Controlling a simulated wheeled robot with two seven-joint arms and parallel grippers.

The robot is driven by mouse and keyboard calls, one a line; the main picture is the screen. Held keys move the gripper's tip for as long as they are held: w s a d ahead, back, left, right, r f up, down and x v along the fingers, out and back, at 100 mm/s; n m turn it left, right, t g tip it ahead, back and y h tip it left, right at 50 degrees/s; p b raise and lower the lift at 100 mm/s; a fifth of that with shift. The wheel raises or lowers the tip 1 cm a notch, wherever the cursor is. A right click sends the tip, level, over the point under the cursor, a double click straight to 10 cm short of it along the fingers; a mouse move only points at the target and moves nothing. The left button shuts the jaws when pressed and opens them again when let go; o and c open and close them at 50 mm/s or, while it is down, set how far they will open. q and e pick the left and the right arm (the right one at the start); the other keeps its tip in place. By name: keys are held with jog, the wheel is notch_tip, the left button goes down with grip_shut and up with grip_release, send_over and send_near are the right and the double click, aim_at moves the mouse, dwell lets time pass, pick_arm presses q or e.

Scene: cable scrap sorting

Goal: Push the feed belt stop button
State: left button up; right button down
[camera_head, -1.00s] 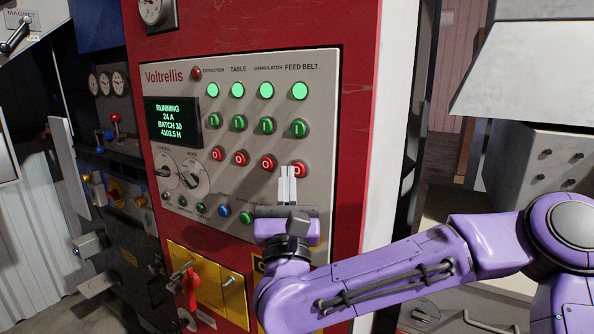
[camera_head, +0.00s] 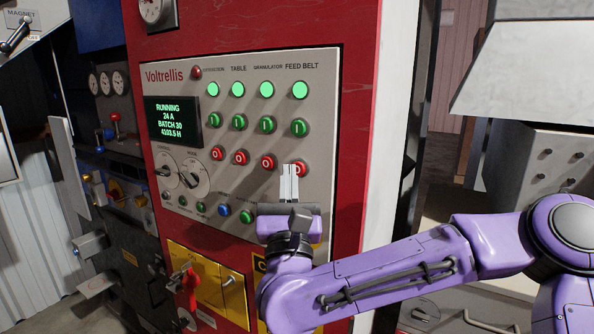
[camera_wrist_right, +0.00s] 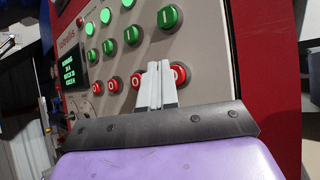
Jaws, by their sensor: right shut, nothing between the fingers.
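The feed belt stop button (camera_head: 301,169) is the rightmost red button marked O, in the column labelled FEED BELT on the control panel (camera_head: 320,95). My right gripper (camera_head: 289,167) is shut and empty, and its fingertips partly cover this button's left side. In the right wrist view the fingertips (camera_wrist_right: 158,68) lie over the left part of the red button (camera_wrist_right: 178,75). I cannot tell whether they touch it. The feed belt lamp (camera_head: 300,90) is lit green, above the green start button (camera_head: 299,127). My left gripper is not in view.
Other red stop buttons (camera_head: 241,157) stand in a row to the left. The display (camera_head: 173,121) reads RUNNING. Below the panel are a yellow plate (camera_head: 205,290) and a red handle (camera_head: 190,285). A red cabinet (camera_head: 355,150) surrounds the panel.

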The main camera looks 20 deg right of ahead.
jog(key=shift+w+d, duration=0.4)
jog(key=shift+d, duration=0.15)
dwell(0.7)
jog(key=shift+a, duration=0.1)
jog(key=shift+s+a+b, duration=0.5)
jog(key=shift+a+b, duration=0.1)
jog(key=shift+b, duration=0.2)
jog(key=s+a+b, duration=0.1)
jog(key=a+b, duration=0.1)
jog(key=s+a+b, duration=0.1)
jog(key=s+a, duration=0.1)
jog(key=shift+b, duration=0.35)
